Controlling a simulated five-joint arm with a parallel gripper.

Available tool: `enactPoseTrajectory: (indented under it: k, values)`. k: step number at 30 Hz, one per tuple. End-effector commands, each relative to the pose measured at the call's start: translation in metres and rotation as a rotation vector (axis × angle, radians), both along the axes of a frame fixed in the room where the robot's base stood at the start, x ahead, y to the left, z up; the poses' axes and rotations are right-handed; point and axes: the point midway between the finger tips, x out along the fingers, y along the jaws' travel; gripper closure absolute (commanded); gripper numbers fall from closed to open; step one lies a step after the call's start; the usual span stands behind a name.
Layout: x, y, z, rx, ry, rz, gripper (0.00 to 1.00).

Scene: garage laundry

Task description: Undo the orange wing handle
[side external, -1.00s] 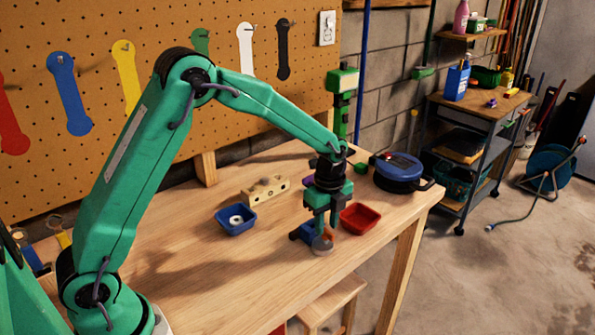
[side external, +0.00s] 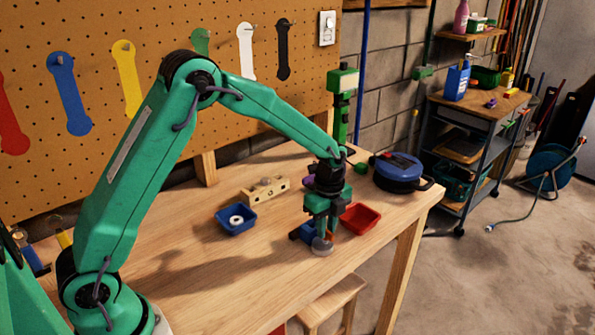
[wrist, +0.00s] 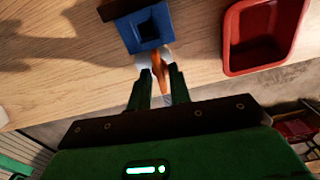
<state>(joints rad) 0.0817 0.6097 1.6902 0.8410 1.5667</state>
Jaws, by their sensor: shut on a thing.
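The orange wing handle (wrist: 160,72) shows between my gripper's fingers in the wrist view. My gripper (wrist: 161,84) is shut on it, with one finger on each side. A pale grey part shows behind the handle, against the blue fixture (wrist: 149,30), which has a dark square opening. In the side view my gripper (side external: 322,232) points down at the blue fixture (side external: 302,233) near the table's front edge. A grey round part (side external: 322,247) shows just below the fingers. The handle is largely hidden there, so I cannot tell its turn angle from that side.
A red tray (side external: 360,219) stands close to the right of my gripper. A blue tray (side external: 236,220) holding a pale ring and a wooden block (side external: 265,190) stand to the left. A blue-lidded pot (side external: 398,170) and a green post (side external: 341,105) are behind.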

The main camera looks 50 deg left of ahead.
Motion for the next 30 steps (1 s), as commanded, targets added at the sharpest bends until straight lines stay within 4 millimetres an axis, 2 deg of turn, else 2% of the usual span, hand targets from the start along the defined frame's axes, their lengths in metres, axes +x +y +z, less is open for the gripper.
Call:
enactPoseTrajectory:
  k: [11,30]
  values:
    - [-0.0003,0.0002,0.0003,0.0,0.002,0.193,1.0]
    - [-0.0004,0.0004,0.0004,0.001,0.002,0.785,1.0]
